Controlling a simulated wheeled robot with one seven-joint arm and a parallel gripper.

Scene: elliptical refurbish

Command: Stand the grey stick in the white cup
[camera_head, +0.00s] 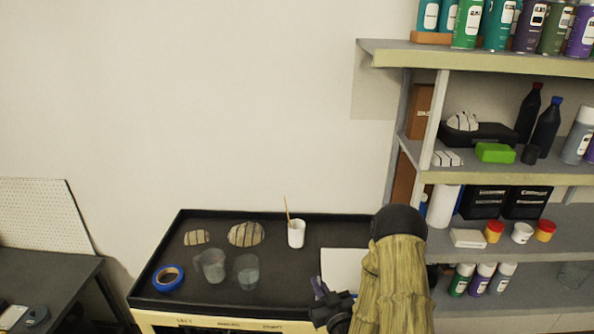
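The white cup (296,235) stands upright at the back of the black-topped cart (200,299). A thin tan stick (287,211) leans up out of the cup toward the left. I cannot make out a grey stick anywhere. My gripper (325,302) is low over the front right of the cart, in front of the cup and a little to its right. A small purplish-grey piece (318,288) shows at its tip; I cannot tell whether it is held or part of the gripper. The finger opening is too small and dark to read.
Two clear cups (247,271), blue tape (168,278) and two striped round pieces (246,234) are on the cart's left half. A white sheet (341,267) lies partly behind my arm. Shelves (480,64) with bottles stand at right.

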